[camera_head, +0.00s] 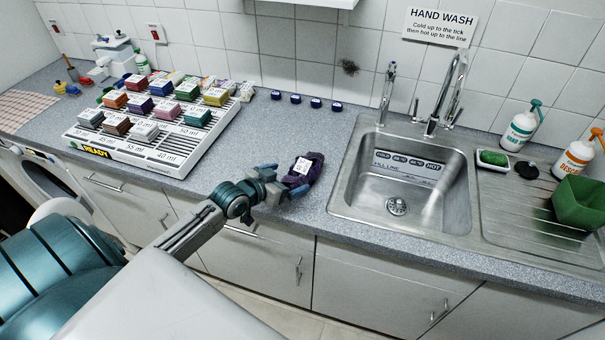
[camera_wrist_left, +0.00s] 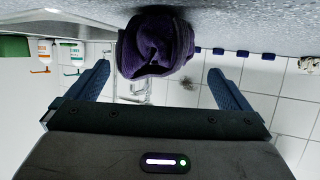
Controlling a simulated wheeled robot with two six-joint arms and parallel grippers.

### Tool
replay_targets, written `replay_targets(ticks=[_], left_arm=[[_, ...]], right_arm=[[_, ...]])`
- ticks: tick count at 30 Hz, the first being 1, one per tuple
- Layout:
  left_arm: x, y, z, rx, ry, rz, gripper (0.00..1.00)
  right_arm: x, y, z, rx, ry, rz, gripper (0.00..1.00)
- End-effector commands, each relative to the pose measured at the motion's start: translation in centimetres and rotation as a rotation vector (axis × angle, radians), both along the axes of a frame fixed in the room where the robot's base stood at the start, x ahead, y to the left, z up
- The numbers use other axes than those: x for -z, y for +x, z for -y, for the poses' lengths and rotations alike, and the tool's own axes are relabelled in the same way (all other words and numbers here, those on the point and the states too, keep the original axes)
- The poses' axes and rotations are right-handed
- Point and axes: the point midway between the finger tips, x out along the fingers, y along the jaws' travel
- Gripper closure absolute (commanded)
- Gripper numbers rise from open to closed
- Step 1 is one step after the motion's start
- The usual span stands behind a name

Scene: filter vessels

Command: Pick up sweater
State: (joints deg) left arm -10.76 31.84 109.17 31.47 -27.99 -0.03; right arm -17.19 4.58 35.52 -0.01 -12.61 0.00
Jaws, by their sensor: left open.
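A folded dark purple sweater (camera_head: 305,170) with a white label lies on the speckled grey worktop, left of the sink. My left gripper (camera_head: 278,183) is beside it, at its left near side, near the worktop's front edge. In the left wrist view the sweater (camera_wrist_left: 156,45) shows as a dark bundle ahead of the left gripper (camera_wrist_left: 156,85), in line with the gap between its two blue fingers. The fingers are wide apart with nothing gripped between them. My right gripper is not in view.
The steel sink (camera_head: 402,185) with taps is to the right. A sloped rack (camera_head: 130,152) of coloured blocks stands at left. Several small blue caps (camera_head: 295,99) line the back wall. Spray bottles (camera_head: 522,125) and a green tub (camera_head: 580,203) are at far right.

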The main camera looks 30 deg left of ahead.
Motion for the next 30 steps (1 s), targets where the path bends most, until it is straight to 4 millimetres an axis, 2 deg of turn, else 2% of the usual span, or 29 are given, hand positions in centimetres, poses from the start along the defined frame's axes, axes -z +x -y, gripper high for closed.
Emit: replay_targets(ticks=[6,12,22,30], left_arm=[[0.3,2.0,0.2,-0.002,-0.005,-0.001,0.0],[1.5,4.4,0.4,-0.002,-0.001,-0.002,0.0],[2.0,5.0,0.6,0.0,0.001,-0.002,0.0],[2.0,5.0,0.6,0.0,0.001,-0.002,0.53]], right_arm=[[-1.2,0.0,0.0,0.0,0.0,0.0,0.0],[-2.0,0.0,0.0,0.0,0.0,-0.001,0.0],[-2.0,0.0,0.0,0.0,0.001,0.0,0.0],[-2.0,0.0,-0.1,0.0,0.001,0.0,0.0]])
